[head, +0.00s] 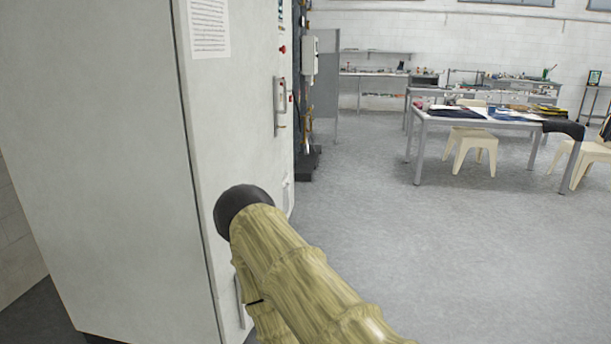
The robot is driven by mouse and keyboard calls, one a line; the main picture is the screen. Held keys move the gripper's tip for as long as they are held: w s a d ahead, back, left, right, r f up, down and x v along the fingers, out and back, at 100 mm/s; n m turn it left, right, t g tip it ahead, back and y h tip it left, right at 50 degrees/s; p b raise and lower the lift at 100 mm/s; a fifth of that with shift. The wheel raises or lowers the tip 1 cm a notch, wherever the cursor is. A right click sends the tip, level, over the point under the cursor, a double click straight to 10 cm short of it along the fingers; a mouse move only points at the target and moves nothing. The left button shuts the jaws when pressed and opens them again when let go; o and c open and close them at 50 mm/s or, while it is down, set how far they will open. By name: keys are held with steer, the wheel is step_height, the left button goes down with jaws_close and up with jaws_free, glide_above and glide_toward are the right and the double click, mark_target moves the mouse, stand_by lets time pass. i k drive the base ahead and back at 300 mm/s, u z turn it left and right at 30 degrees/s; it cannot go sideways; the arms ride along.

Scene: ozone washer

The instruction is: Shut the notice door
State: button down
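The notice door (228,120) is a tall pale panel on the front of a large white cabinet. A printed paper notice (209,27) is fixed near its top. A thin dark seam runs down the door's left edge, and I cannot tell whether the door is fully shut. A metal handle (279,105) stands upright near the right side of the front. My arm, in a yellowish sleeve with a black rounded end, reaches up from the bottom and covers the lower part of the door. My gripper's fingers do not show.
The cabinet's plain side wall (95,150) fills the left. A grey partition (325,85) stands behind the cabinet. Tables (480,120) with clutter and cream stools (470,146) are at the back right. The grey floor (450,260) at the right is clear.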

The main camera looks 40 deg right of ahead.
mark_target(228, 51)
steer(key=z, duration=0.5)
steer(key=k, duration=1.05)
steer(key=z, duration=0.8)
steer(key=i, duration=1.05)
steer(key=u, duration=0.65)
steer(key=i, duration=1)
steer(key=u, duration=0.8)
